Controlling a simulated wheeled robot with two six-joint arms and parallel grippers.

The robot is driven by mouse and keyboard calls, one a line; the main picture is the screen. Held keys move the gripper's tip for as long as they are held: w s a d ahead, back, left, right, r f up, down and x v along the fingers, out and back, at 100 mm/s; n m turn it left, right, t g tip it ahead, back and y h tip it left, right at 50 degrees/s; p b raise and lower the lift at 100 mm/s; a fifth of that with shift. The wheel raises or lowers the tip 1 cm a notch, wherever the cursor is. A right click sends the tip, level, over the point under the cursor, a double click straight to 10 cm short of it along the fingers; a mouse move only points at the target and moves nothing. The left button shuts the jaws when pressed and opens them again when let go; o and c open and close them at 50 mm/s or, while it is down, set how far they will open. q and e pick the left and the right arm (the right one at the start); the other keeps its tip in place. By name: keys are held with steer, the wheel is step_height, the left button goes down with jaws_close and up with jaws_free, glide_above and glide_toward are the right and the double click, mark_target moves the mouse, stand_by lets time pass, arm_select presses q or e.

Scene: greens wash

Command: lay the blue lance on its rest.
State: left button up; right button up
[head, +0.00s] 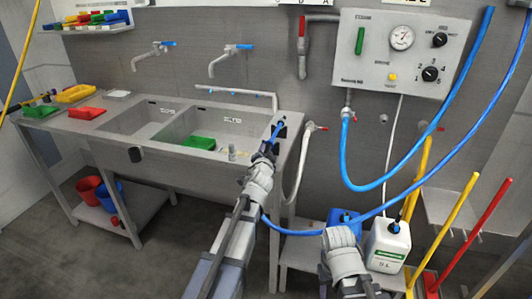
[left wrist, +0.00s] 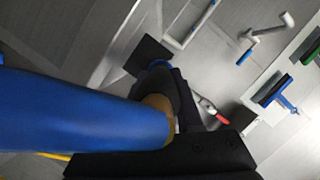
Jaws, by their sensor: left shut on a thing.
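My left gripper (head: 268,148) is shut on the blue lance (head: 277,130) at the right end of the sink unit. The lance's blue tip points up and right above the counter. In the left wrist view, the lance is a large blue cylinder (left wrist: 80,112) with a brass-coloured ring and a dark part beyond it. A dark square plate (left wrist: 148,56) shows past its end. I cannot tell whether it is the rest, or whether the lance touches anything. Part of my right arm shows at the bottom of the head view, but its gripper does not.
A blue hose (head: 310,232) trails from near my left wrist to the upper right. The steel sink (head: 180,147) holds a green tray (head: 198,142). A white canister (head: 388,245) stands at the lower right, near yellow and red poles. A control panel (head: 402,52) hangs above.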

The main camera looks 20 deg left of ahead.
arm_select(q)
steer(key=o, duration=0.9)
steer(key=shift+o, duration=0.2)
steer(key=p+v, duration=0.1)
steer(key=v, duration=0.7)
